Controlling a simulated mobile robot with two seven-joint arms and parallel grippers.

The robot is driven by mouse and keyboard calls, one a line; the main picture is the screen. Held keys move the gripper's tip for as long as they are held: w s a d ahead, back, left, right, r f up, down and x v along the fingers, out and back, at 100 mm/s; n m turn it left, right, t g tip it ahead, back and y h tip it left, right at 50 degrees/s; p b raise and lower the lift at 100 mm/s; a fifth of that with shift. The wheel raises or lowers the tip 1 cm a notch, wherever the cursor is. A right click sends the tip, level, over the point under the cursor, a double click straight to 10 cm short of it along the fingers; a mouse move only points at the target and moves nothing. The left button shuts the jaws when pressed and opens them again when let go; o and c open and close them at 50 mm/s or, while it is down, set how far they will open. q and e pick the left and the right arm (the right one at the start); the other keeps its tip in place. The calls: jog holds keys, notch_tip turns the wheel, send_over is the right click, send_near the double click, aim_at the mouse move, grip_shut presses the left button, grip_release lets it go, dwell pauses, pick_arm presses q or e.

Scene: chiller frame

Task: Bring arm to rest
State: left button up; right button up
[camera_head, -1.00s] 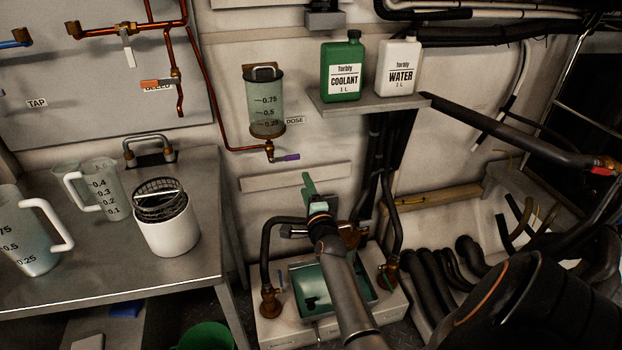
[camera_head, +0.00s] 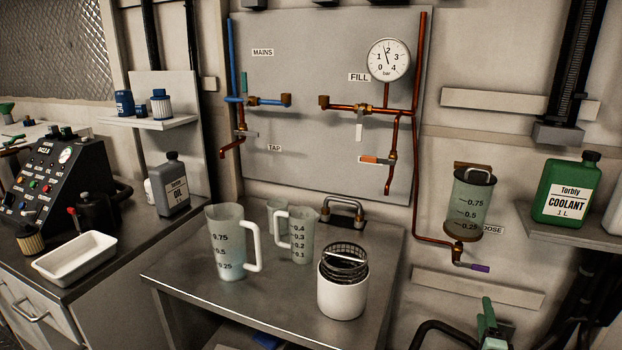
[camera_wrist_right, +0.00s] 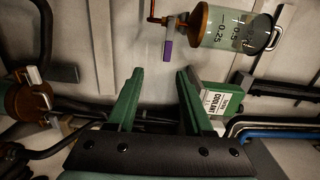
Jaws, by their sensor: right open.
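My right gripper (camera_head: 488,310) shows only in part at the bottom edge of the head view, right of the steel table, with its green fingers pointing up. In the right wrist view its two green fingers (camera_wrist_right: 160,82) are spread apart with nothing between them. It is open and empty. Beyond the fingertips is the wall, with the dosing vessel (camera_wrist_right: 232,30) above to the right and the green coolant bottle (camera_wrist_right: 218,101) behind the right finger. Most of my right arm is out of the head view. My left gripper is not in view.
The steel table (camera_head: 205,300) holds measuring jugs (camera_head: 228,240) and a white pot with a mesh basket (camera_head: 342,290). The dosing vessel (camera_head: 472,200) and the coolant bottle (camera_head: 567,192) are on the right. A control box (camera_head: 62,180) and white tray (camera_head: 75,257) stand left.

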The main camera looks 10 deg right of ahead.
jog(key=s+a+f+n+g+y+p, duration=0.2)
jog(key=s+a+f+n+y, duration=0.1)
jog(key=s+a+n, duration=0.5)
jog(key=s+a+f+n+g+y+p, duration=0.2)
jog(key=s+a+f+n+y, duration=0.2)
jog(key=s+a+n, duration=0.5)
jog(key=s+a+f+n+g+y+p, duration=0.2)
jog(key=s+a+n, duration=0.6)
jog(key=a, duration=0.4)
jog(key=shift+s+a+f+y+p, duration=0.35)
jog(key=shift+f+y+p, duration=0.15)
jog(key=shift+f+y, duration=0.4)
